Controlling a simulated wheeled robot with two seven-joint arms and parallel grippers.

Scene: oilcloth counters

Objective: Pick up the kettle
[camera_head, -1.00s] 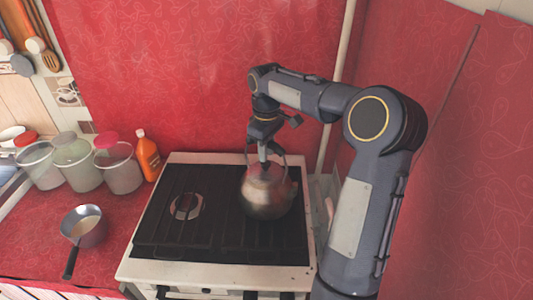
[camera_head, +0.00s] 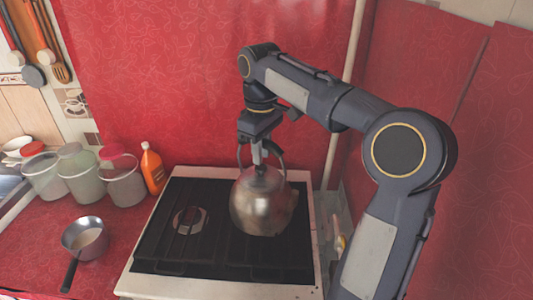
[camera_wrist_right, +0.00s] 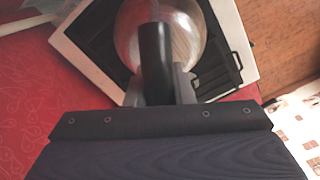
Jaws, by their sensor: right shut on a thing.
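The kettle (camera_head: 258,212) is a rounded, shiny metal pot over the right side of the stove top (camera_head: 165,238) in the head view. It hangs roughly upright from my right gripper (camera_head: 258,162), which is shut on its handle from above. It seems raised off the burner grate, but the gap beneath it is hard to judge. In the right wrist view the kettle body (camera_wrist_right: 185,25) shows behind its dark handle (camera_wrist_right: 155,60), between the fingers of the gripper (camera_wrist_right: 160,85). My left gripper is not in view.
A saucepan (camera_head: 84,238) stands on the red counter at left. Several clear jars (camera_head: 121,182) and an orange bottle (camera_head: 152,170) stand behind it. A red wall (camera_head: 200,80) rises close behind the stove. The left burner (camera_head: 190,220) is empty.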

